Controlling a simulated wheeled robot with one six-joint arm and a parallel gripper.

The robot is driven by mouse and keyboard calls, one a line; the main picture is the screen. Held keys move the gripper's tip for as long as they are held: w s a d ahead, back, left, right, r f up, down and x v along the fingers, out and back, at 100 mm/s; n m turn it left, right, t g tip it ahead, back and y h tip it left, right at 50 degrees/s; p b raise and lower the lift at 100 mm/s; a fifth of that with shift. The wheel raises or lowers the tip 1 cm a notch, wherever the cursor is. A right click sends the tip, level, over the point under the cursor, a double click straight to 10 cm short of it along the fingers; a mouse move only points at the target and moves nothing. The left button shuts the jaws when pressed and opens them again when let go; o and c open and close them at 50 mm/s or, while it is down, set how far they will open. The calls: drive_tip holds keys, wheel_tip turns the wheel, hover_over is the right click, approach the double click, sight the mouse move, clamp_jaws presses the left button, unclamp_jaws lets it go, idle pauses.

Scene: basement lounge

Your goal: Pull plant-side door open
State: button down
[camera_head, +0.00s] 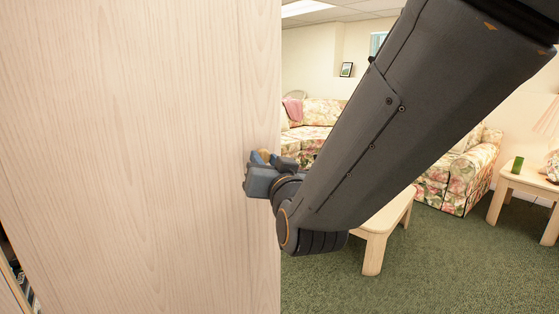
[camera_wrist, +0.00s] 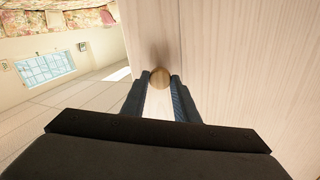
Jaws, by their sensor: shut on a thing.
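A pale wood-grain door (camera_head: 140,150) fills the left of the head view, its free edge standing upright near the middle. In the wrist view the same door (camera_wrist: 240,60) takes up the right side. A round wooden knob (camera_wrist: 159,77) sits on it near the edge. My gripper (camera_wrist: 160,88) is shut on the knob, one finger on each side. In the head view my gripper (camera_head: 262,162) is at the door's edge, with the knob partly hidden between the fingers. No plant shows in either view.
A floral sofa (camera_head: 318,115) and a floral armchair (camera_head: 455,175) stand behind my arm. A light wood table (camera_head: 375,245) is to the right of the door, and a side table (camera_head: 525,183) is at far right. Green carpet (camera_head: 450,265) is clear at lower right. Items show at lower left.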

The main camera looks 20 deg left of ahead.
drive_tip(key=shift+w+d+r, duration=0.1)
drive_tip(key=shift+r, duration=0.05)
drive_tip(key=c, duration=1.4)
unclamp_jaws()
drive_tip(key=shift+s, duration=0.2)
drive_tip(key=shift+b+v, duration=0.85)
drive_tip(key=shift+v, duration=2.9)
